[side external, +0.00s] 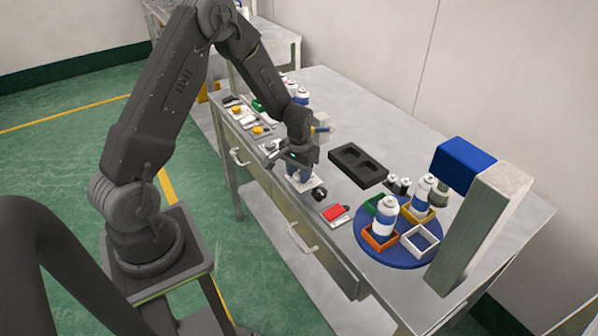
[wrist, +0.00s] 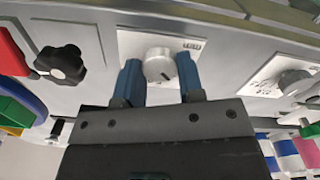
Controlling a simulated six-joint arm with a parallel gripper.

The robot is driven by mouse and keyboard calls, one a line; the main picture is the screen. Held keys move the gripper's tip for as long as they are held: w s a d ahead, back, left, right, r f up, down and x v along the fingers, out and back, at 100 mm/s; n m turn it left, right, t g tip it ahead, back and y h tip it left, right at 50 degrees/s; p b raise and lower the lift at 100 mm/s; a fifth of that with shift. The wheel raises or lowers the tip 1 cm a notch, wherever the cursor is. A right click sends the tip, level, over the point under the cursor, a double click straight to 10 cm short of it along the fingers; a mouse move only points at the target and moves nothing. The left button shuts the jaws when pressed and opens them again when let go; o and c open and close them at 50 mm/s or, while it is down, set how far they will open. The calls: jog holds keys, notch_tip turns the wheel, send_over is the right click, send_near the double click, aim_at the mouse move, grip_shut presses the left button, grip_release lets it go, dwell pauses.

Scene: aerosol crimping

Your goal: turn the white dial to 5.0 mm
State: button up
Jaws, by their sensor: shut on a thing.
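The white dial (wrist: 159,66) sits on a pale scale plate (wrist: 192,44) fixed to the steel bench, near the top middle of the wrist view. A dark pointer mark shows on its face, but the scale's print is too small to read. My gripper (wrist: 160,78) has its two blue fingers on either side of the dial and is shut on it. In the side view my gripper (side external: 299,174) points down at the front part of the bench and hides the dial.
A black star knob (wrist: 62,65) is left of the dial in the wrist view, and a second round dial (wrist: 293,80) is to the right. In the side view, a black tray (side external: 357,166), a blue turntable (side external: 385,256) with cans and a press column (side external: 480,225) stand farther right.

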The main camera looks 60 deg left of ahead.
jog(key=m, duration=0.4)
jog(key=shift+m, duration=2.3)
jog(key=o, duration=0.9)
notch_tip(320, 180, up, 14)
jog(key=shift+f, duration=0.1)
